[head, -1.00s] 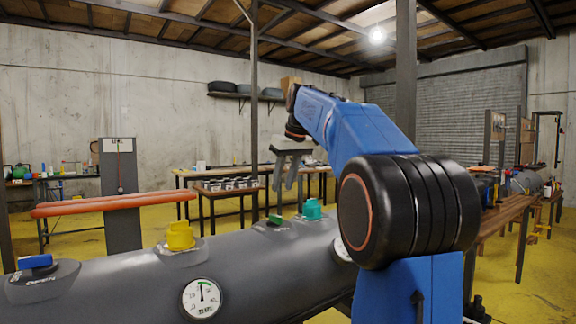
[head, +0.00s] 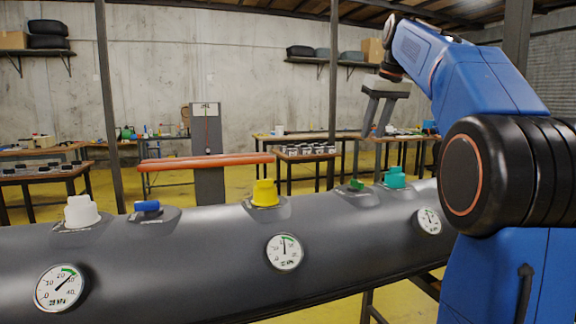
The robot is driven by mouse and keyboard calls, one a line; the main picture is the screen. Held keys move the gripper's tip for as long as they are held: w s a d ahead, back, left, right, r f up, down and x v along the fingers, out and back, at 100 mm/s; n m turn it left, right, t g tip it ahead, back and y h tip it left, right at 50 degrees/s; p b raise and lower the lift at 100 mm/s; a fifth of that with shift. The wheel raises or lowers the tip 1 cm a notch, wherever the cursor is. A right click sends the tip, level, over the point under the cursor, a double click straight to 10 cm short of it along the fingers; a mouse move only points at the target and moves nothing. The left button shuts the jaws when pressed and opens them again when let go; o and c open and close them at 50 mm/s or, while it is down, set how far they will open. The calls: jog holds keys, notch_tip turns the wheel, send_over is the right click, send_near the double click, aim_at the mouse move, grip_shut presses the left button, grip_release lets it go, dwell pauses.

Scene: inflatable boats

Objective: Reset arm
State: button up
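My blue arm stands at the right in the head view, its upper part raised and bent over to the left. My gripper (head: 375,130) hangs from the arm's end with its fingers pointing down. The two grey fingers are apart, with nothing visible between them. In the picture it shows above the far right part of a grey inflatable tube (head: 350,243), clear of it. The tube carries a white cap (head: 82,212), a blue valve piece (head: 147,206), a yellow cap (head: 265,193), a green valve piece (head: 356,185) and a teal cap (head: 395,178).
Three round gauges (head: 284,252) sit on the tube's near side. Behind it are an orange bar (head: 207,160), a grey post (head: 207,140) and tables with small items, including a left table (head: 45,175). Yellow floor (head: 235,185) shows between them.

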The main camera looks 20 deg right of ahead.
jog(key=s+a+f, duration=1.4)
jog(key=f, duration=0.2)
jog(key=s+a+f, duration=0.3)
jog(key=s+f, duration=0.6)
jog(key=f, duration=0.3)
jog(key=s+a+f, duration=0.3)
jog(key=s+f, duration=0.5)
jog(key=f, duration=0.5)
jog(key=shift+s+a+f+m, duration=0.15)
jog(key=shift+s+f+m, duration=0.15)
jog(key=shift+s, duration=0.05)
